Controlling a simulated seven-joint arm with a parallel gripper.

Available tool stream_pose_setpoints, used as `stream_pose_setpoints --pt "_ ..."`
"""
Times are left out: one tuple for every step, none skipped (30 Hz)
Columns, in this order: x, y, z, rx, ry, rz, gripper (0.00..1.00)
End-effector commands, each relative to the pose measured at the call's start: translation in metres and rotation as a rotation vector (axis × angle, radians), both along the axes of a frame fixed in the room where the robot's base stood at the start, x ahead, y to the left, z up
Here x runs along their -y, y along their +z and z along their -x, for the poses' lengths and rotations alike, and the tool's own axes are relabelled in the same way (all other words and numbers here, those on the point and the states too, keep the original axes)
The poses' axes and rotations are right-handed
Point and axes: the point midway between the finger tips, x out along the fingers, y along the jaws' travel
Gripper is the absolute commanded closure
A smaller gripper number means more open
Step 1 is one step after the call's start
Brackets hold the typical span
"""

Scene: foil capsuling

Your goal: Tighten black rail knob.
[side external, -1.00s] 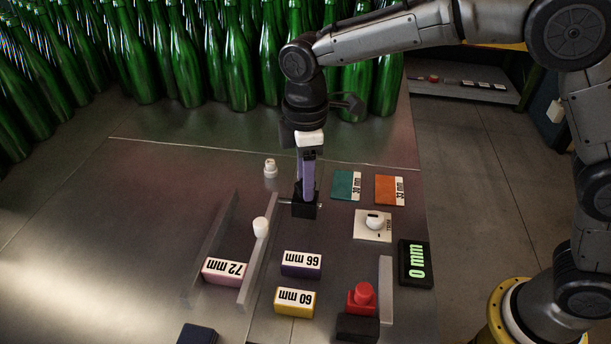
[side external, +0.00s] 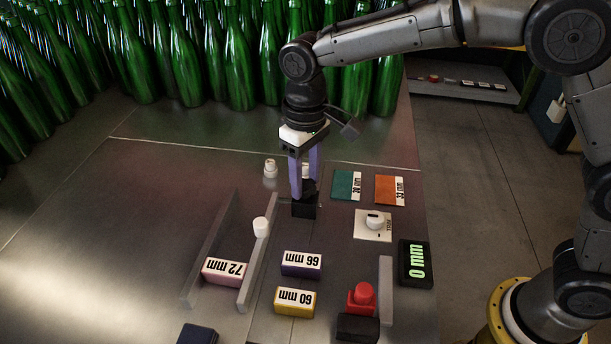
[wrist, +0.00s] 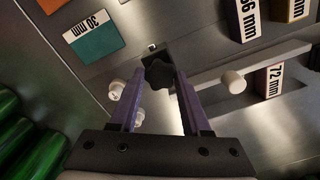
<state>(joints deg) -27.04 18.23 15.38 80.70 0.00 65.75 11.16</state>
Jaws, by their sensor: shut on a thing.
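The black rail knob (wrist: 158,73) is star-shaped and sits between the fingertips of my gripper (wrist: 160,78) in the wrist view. In the side view my gripper (side external: 303,188) points down, its purple fingers shut on the knob above a small black block (side external: 304,208). The fingers mostly hide the knob there. The block stands at the far end of a grey rail (side external: 259,260). How tight the knob is cannot be seen.
A white knob (side external: 261,227) stands by the rail, and a second rail (side external: 212,245) lies to its left. Labelled blocks, a red button (side external: 363,294), a white dial (side external: 375,221) and a display reading 0 mm (side external: 415,262) are nearby. Green bottles crowd the back.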

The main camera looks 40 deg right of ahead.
Motion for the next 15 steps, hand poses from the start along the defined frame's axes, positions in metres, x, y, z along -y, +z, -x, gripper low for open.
stream_pose_setpoints --pt "-0.0001 0.0021 -0.0004 0.004 -0.023 -0.001 1.0" --pt "-0.0001 0.0021 -0.0004 0.004 -0.039 -0.001 1.0" --pt "-0.0001 0.002 -0.0004 0.004 -0.055 -0.001 1.0" --pt "-0.0001 0.002 -0.0004 0.004 -0.068 -0.001 1.0" --pt "-0.0001 0.002 -0.0004 0.004 -0.078 -0.001 1.0" --pt "-0.0001 0.002 -0.0004 0.004 -0.091 -0.002 1.0" --pt "-0.0001 0.002 -0.0005 0.004 -0.099 -0.002 1.0" --pt "-0.0001 0.002 -0.0005 0.004 -0.106 -0.002 1.0" --pt "-0.0001 0.002 -0.0005 0.004 -0.114 -0.002 1.0" --pt "-0.0001 0.0021 -0.0005 0.004 -0.119 -0.002 1.0" --pt "-0.0001 0.0021 -0.0005 0.004 -0.124 -0.002 1.0" --pt "-0.0001 0.0021 -0.0005 0.004 -0.129 -0.002 1.0" --pt "-0.0001 0.0021 -0.0005 0.004 -0.131 -0.002 1.0" --pt "-0.0002 0.0022 -0.0006 0.004 -0.133 -0.002 1.0" --pt "-0.0002 0.0022 -0.0006 0.005 -0.135 -0.002 1.0"
